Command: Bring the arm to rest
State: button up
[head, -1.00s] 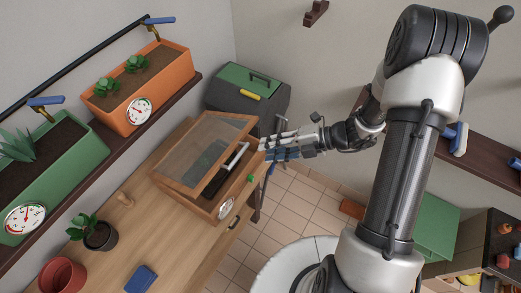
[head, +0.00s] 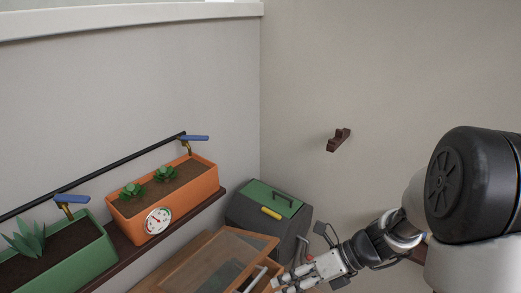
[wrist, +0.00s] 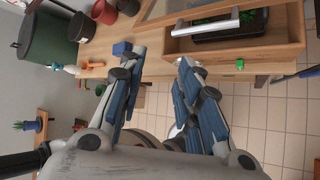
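My arm is the only thing the task names. In the head view it comes in from the right edge, and my gripper (head: 293,283) is low in the picture, just right of a wooden box with a glazed lid (head: 215,265). In the wrist view my gripper (wrist: 155,80) shows its two blue-padded fingers spread well apart. Nothing is between them but a view of the bench edge and floor. The fingertips look apart from the wooden box in the wrist view. The lower arm is cut off in the head view.
The wooden bench (wrist: 150,70) carries pots and the box. A grey toolbox with a green lid (head: 268,215) stands in the corner. A shelf on the left wall holds an orange planter (head: 185,205) and a green planter (head: 75,258). A brown bracket (head: 338,140) is on the back wall.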

jog(key=s+d+r+n+t+h+b, duration=0.1)
jog(key=s+n, duration=0.4)
jog(key=n, duration=0.5)
jog(key=s+d+r+n+t+h+b, duration=0.1)
jog(key=s+d+n+t+h+b, duration=0.1)
jog(key=n, duration=0.7)
jog(key=s+d+r+n+t+h+b, duration=0.1)
jog(key=s+d+n+h+b, duration=0.3)
jog(key=n, duration=0.6)
jog(key=s+r+h+b, duration=0.1)
jog(key=s+h+b, duration=0.1)
jog(key=s+h, duration=0.1)
jog(key=shift+s+n+t+b, duration=0.3)
jog(key=shift+s, duration=0.05)
